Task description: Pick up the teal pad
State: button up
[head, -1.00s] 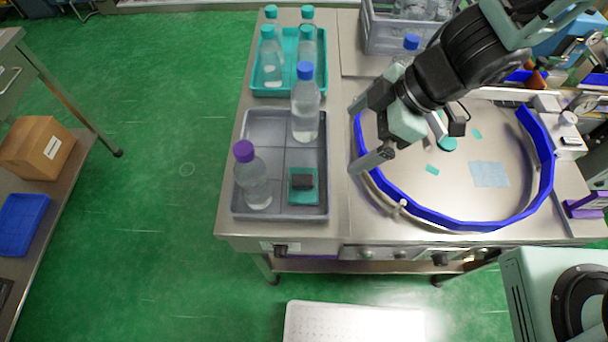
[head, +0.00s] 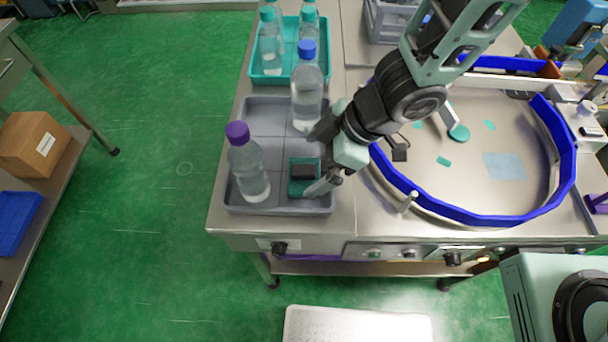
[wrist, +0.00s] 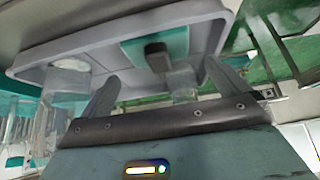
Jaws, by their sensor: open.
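The teal pad (head: 303,188) is a flat square with a dark block (head: 302,171) on its top. It lies in the front right compartment of the grey tray (head: 232,208). In the wrist view the pad (wrist: 132,47) and its dark block (wrist: 157,58) show beyond the fingers. My gripper (head: 317,163) is open and empty, close to the pad at the tray's right side. In the head view its fingers partly cover the pad's right edge. The wrist view shows the two fingers (wrist: 158,80) spread apart, with the pad seen between and past their tips.
A purple-capped bottle (head: 247,165) stands left of the pad in the tray. A blue-capped bottle (head: 307,92) stands behind it. A teal tray (head: 262,80) with bottles is farther back. The round plate with a blue rim (head: 445,217) is to the right.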

aim_at(304, 169)
jog(key=x, duration=0.4)
jog(key=shift+f+b, duration=0.15)
jog(key=shift+b, duration=0.2)
jog(key=c, duration=0.9)
notch_tip(304, 169, up, 10)
jog(key=p, duration=0.5)
